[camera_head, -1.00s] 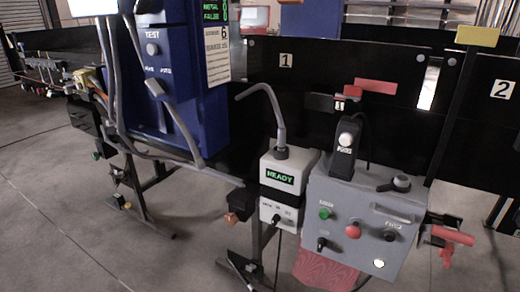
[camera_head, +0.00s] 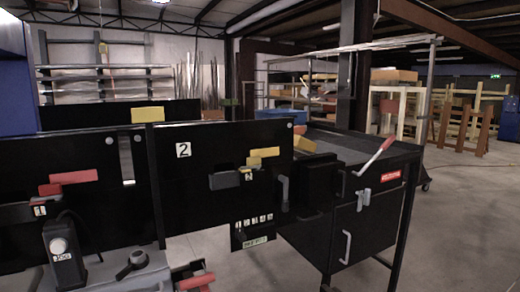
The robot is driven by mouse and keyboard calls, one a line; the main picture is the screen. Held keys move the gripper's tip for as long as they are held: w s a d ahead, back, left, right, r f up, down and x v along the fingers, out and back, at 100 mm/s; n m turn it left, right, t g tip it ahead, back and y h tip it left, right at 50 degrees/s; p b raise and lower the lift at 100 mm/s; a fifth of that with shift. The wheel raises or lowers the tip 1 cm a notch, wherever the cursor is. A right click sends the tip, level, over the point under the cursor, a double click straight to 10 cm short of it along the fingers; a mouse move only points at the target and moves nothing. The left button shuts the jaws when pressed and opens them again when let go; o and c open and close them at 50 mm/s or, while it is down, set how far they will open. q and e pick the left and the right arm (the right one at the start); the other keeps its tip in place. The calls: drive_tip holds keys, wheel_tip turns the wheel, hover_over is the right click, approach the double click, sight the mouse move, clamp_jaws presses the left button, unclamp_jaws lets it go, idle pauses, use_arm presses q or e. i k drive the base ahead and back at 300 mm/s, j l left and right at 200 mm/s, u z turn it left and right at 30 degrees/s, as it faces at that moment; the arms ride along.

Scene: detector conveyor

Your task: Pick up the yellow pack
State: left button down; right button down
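A yellow-orange block (camera_head: 304,144), which may be the yellow pack, shows at the near end of a dark surface behind the black panel marked 2. Its lower part is hidden by the black parts in front. A flat yellow piece (camera_head: 264,153) sits on a black bracket at the panel marked 2, and another yellow piece (camera_head: 147,114) tops a post to the left. I cannot tell for sure which is the pack. Neither of my grippers is in view.
A black cabinet (camera_head: 337,215) with grey handles and a red-handled lever (camera_head: 374,157) stands right of centre. A grey control box (camera_head: 135,275) with a black joystick-like device (camera_head: 62,250) is at lower left. Open floor (camera_head: 465,230) lies at right.

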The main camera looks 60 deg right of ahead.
sight(301, 142)
drive_tip(key=z, duration=3)
drive_tip(key=i+l+z, duration=0.25)
drive_tip(key=i+z, duration=0.2)
drive_tip(key=i+l+z, duration=0.1)
drive_tip(key=i+z, duration=0.35)
drive_tip(key=i+l+u, duration=0.15)
drive_tip(key=i, duration=1.45)
drive_tip(key=i+u, duration=0.25)
drive_tip(key=i, duration=0.6)
drive_tip(key=i+l+u, duration=0.1)
drive_tip(key=i+u, duration=0.2)
drive_tip(key=i, duration=0.6)
drive_tip(key=i+u, duration=0.2)
drive_tip(key=i, duration=0.45)
drive_tip(key=i+u, duration=0.2)
drive_tip(key=i, duration=0.45)
drive_tip(key=i+l+u, duration=0.2)
drive_tip(key=i, duration=0.45)
